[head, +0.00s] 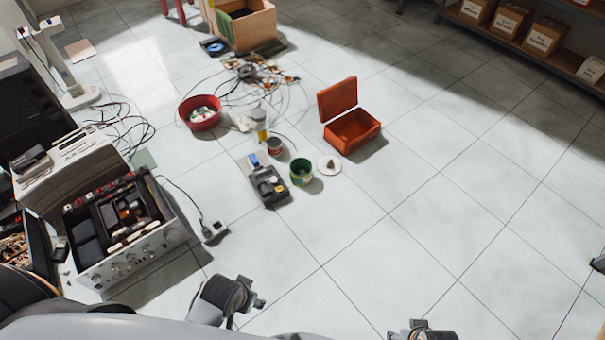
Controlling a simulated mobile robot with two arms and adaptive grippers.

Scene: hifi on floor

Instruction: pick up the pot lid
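The pot lid looks to be the flat, round, whitish disc (322,169) with a small dark piece at its middle, lying on the tiled floor. A green pot (301,174), open at the top, stands just left of it. My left gripper (256,301) is low in the head view, well short of the disc and apart from everything. My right gripper (425,326) is at the bottom edge, partly cut off, also far from the disc. The fingers are too small and turned away to tell open from shut. I see nothing held in either.
An open orange box (352,131) stands behind the lid. A red bowl (200,113) and loose cables lie further back. An opened amplifier (125,230) fills the left. The floor to the right is clear.

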